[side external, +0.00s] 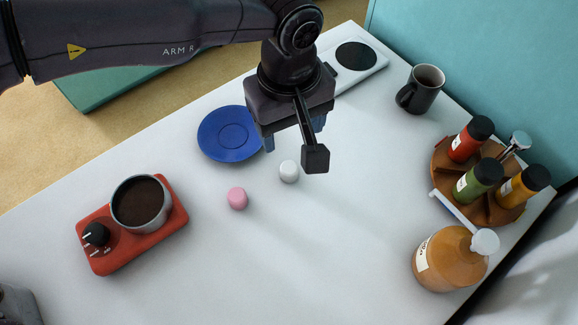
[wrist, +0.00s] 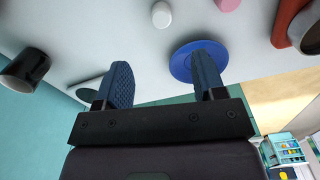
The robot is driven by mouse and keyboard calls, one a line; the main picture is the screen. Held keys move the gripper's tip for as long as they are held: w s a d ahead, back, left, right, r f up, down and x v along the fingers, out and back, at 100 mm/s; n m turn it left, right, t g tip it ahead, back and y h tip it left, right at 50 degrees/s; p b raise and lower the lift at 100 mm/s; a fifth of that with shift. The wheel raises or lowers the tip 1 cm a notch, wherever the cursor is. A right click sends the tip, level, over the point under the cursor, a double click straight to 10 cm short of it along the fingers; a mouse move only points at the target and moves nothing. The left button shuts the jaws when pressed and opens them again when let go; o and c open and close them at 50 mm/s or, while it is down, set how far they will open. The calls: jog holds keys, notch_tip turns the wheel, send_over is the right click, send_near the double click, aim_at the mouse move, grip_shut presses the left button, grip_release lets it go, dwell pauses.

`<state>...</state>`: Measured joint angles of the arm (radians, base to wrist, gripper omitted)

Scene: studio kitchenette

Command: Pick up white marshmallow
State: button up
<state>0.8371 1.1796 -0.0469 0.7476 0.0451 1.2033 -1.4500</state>
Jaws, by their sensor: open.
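The white marshmallow (side external: 289,171) stands on the white table, just below and beside my gripper in the side view. It also shows near the top middle of the wrist view (wrist: 161,14), ahead of the fingers and apart from them. A pink marshmallow (side external: 237,198) sits to its lower left, and shows in the wrist view (wrist: 228,4) cut by the top edge. My gripper (side external: 294,137) is above the table between the blue plate and the clear area. In the wrist view its two blue fingers (wrist: 164,80) are apart with nothing between them.
A blue plate (side external: 223,139) lies left of my gripper. A red burner (side external: 162,232) with a pot (side external: 141,203) of dark contents is at left. A black mug (side external: 419,90), a round spice rack (side external: 443,165) and an orange pump bottle (side external: 446,262) stand at right. The table's front middle is clear.

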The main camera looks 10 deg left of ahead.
aim_at(290, 168)
notch_tip(290, 168, down, 13)
jog(key=shift+r, duration=0.15)
jog(key=c, duration=1)
